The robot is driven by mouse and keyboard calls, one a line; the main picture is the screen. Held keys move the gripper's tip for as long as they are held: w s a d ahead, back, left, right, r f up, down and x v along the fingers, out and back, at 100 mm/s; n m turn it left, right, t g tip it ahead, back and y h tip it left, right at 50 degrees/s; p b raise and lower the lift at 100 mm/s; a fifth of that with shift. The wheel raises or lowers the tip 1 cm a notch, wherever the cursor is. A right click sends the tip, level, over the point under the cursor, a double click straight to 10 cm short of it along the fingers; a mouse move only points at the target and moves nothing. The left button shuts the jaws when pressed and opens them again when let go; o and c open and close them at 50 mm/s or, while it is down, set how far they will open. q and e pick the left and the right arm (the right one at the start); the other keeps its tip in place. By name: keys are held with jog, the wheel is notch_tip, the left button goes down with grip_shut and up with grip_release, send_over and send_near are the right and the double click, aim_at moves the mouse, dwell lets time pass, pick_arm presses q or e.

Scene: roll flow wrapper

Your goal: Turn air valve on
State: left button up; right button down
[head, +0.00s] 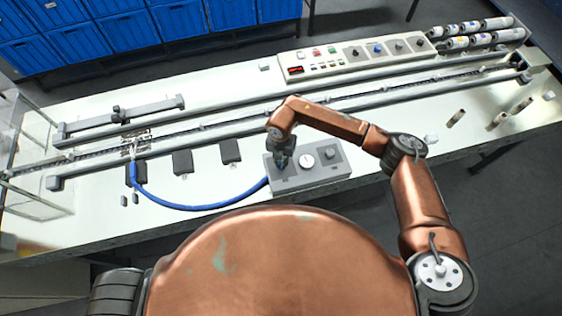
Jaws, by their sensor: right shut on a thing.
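The grey air unit (315,176) sits near the front edge of the white machine table. It has a round white gauge (306,161) and a small dark knob (330,153) on top, and a blue hose (200,207) runs from its left side. My right gripper (281,162) points down onto the left end of this unit and is shut on a part there. That part, likely the air valve, is mostly hidden by the gripper, so I cannot tell how its handle is turned. My left gripper is out of view.
A control panel (345,57) with buttons and knobs stands behind the long rails (230,123). Several film rolls (480,30) lie at the back right. Blue crates (120,38) stand behind the table. Dark blocks (182,162) lie left of the unit.

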aim_at(281, 164)
jog(key=c, duration=2)
grip_release()
notch_tip(281, 164, up, 12)
jog(key=shift+r, duration=0.1)
